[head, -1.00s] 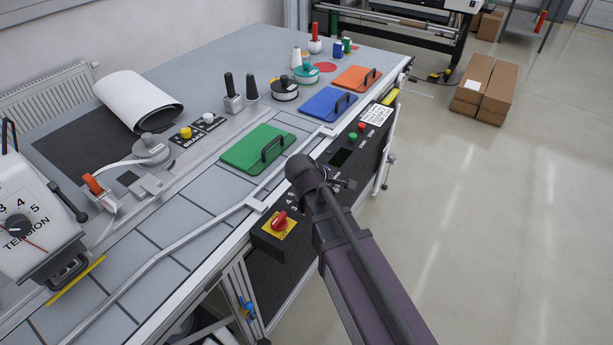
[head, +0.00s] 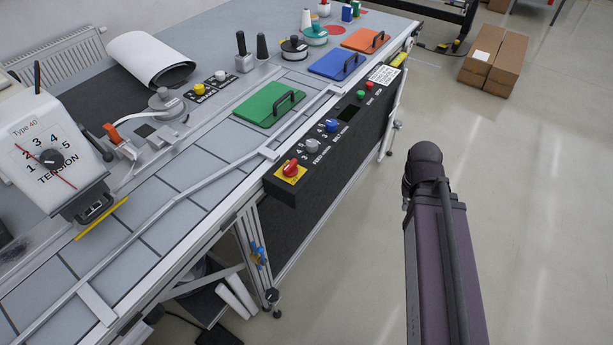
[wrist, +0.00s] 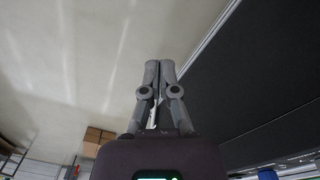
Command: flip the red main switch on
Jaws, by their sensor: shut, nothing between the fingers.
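The red main switch (head: 291,168) is a red rotary knob on a yellow square plate. It sits at the near left end of the black control panel (head: 325,147) on the table's front edge. My arm stands to the right of the panel in the head view, clear of it, and my gripper is hidden there. In the wrist view my gripper (wrist: 160,65) is shut and empty, its two grey fingers together over the bare floor. A dark surface lies to its right. The switch does not show in the wrist view, and the knob's exact setting is too small to read.
The panel also has a blue knob (head: 331,125), a grey knob (head: 313,145) and green and red buttons. A green plate (head: 269,105) and a tension unit (head: 50,160) are on the table. The floor right of my arm is free; cardboard boxes (head: 490,62) stand farther back.

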